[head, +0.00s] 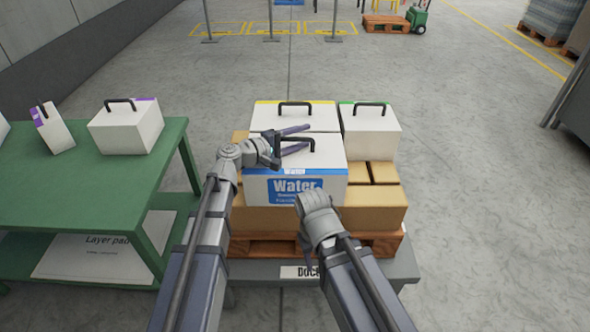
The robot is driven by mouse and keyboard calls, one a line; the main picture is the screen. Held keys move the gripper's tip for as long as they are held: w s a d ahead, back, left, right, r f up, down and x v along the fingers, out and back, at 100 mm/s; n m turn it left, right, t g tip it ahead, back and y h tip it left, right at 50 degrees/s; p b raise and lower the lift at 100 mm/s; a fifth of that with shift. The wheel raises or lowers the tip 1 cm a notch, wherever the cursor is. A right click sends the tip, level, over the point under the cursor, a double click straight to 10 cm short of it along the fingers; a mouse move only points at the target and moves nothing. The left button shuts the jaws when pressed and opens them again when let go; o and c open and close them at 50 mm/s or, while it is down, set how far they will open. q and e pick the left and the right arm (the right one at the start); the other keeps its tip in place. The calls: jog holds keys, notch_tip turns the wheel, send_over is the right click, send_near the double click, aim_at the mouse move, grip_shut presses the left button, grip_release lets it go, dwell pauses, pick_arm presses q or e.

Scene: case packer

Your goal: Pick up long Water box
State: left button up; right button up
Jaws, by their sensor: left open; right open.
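The long Water box (262,186) is white with a blue Water label on its front and a black handle on top. It sits at the front of the stack, on brown cartons. My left gripper (308,137) is open, its two dark fingers reaching right over the box top at the handle. The fingers look to be on either side of the handle's left part; I cannot tell if they touch it. My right gripper (315,203) is low at the front right of the box, partly covering its front. Its fingers are mostly hidden.
Behind the Water box stand a yellow-striped white box (272,118) and a green-striped white box (370,130), both handled. Brown cartons (375,205) rest on a wooden pallet (265,248). A green table (90,185) at left holds white boxes.

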pick_arm(q)
jog(key=shift+d, duration=0.1)
jog(key=shift+c, duration=0.3)
grip_shut()
dwell(1.0)
